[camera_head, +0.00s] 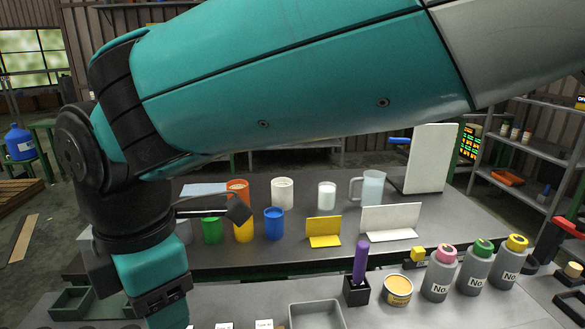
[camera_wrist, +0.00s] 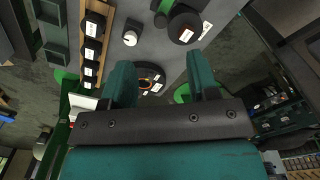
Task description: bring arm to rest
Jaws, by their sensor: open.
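My arm crosses the upper part of the head view and bends down at the left. Its lower end leaves the bottom edge, so the fingers are hidden there. In the wrist view my gripper (camera_wrist: 159,60) is open, with its two teal fingers apart. Nothing is held between them. Behind the fingers, a dark ring-shaped part (camera_wrist: 150,84) lies on a grey surface, apart from the gripper as far as I can tell.
A bench holds a blue cup (camera_head: 274,224), white cup (camera_head: 283,193), clear pitcher (camera_head: 372,187) and yellow angled plate (camera_head: 323,232). Nearer stand several grey bottles (camera_head: 440,274), a purple-handled tool (camera_head: 360,262) in a black holder, a tin (camera_head: 398,290) and a grey tray (camera_head: 316,315).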

